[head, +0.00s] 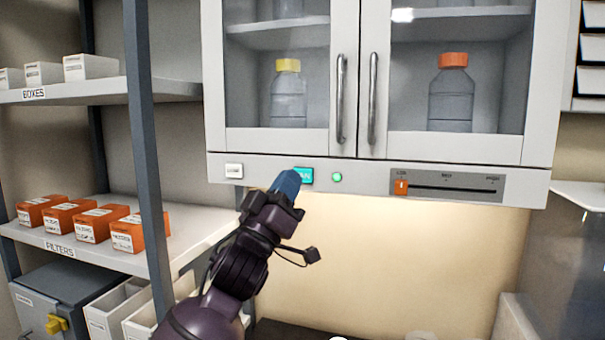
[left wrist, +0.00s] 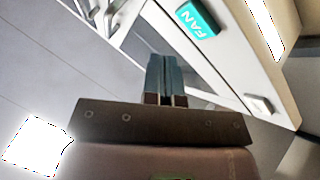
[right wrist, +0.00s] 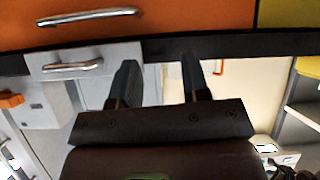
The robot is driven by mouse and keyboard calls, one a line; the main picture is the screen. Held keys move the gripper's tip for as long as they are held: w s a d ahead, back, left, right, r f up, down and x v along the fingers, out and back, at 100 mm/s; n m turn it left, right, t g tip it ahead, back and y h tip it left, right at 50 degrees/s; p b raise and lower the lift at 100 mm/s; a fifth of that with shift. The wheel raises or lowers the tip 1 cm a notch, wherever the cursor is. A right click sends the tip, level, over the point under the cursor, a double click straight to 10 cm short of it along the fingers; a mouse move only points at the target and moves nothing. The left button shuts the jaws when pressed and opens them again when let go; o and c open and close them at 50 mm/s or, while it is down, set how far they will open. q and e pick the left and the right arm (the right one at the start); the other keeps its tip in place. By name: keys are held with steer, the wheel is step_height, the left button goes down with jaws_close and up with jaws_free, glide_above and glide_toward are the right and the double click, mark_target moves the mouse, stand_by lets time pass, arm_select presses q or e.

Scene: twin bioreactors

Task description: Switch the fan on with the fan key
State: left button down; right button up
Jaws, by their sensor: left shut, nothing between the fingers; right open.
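The fan key (head: 303,175) is a teal rectangular button on the light strip below the glass-fronted cabinet. My left gripper (head: 288,181) is shut and empty, its blue fingertips overlapping the key's left part in the head view. The left wrist view also shows the fan key (left wrist: 189,18), lettered FAN, ahead and to the right of the shut fingertips (left wrist: 167,58). I cannot tell contact from the head view; in the left wrist view they look apart. A small round green lamp (head: 337,177) is right of the key. My right gripper (right wrist: 159,68) is open and empty in the right wrist view.
A white button (head: 233,171) is on the strip's left and a slider with an orange knob (head: 401,187) on its right. Cabinet door handles (head: 341,98) stick out above. A shelf with orange boxes (head: 92,224) stands left. The wall below the strip is clear.

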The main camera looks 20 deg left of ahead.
arm_select(q)
steer(key=s+p, duration=0.1)
steer(key=s, duration=0.3)
arm_select(e)
steer(key=shift+w+r, duration=0.3)
steer(key=shift+r, duration=0.25)
steer(key=shift+w+r, duration=0.25)
steer(key=shift+r, duration=0.3)
steer(key=shift+s+f, duration=0.1)
